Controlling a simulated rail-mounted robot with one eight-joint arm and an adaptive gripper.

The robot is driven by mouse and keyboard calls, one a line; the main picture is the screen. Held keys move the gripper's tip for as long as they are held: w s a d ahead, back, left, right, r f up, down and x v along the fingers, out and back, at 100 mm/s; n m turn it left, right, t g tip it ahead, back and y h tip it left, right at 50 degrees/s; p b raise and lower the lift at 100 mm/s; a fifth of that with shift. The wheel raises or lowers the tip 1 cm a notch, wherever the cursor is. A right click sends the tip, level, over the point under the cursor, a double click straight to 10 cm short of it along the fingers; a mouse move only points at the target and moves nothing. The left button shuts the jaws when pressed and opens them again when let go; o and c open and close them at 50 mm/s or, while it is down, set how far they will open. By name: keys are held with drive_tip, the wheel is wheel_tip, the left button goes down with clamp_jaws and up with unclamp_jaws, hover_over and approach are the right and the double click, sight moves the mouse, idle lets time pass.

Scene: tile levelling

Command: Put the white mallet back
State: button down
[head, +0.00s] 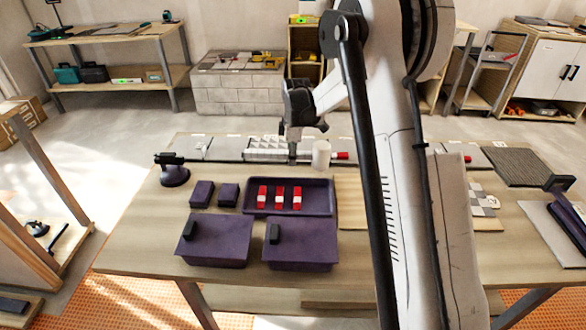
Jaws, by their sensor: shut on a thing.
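The white mallet shows as a pale cylindrical head (321,154) above the back part of the workbench, just right of my gripper (293,148). My gripper points down and is shut on the mallet; the fingers are small and dark here, and the grip on the handle is mostly hidden. I cannot tell whether the head touches anything below it.
A purple tray (325,209) with several red-and-white pieces lies on the bench (145,235). Two purple bins (213,250) (300,253) stand in front, and two small purple blocks (202,193) (228,193) to its left. A dark-based tool (174,175) stands at back left.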

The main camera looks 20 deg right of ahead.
sight(292, 175)
drive_tip(key=shift+f, duration=2)
drive_tip(key=shift+b, duration=0.3)
drive_tip(key=shift+f, duration=0.15)
drive_tip(key=c, duration=1.8)
unclamp_jaws()
drive_tip(key=shift+o, duration=0.2)
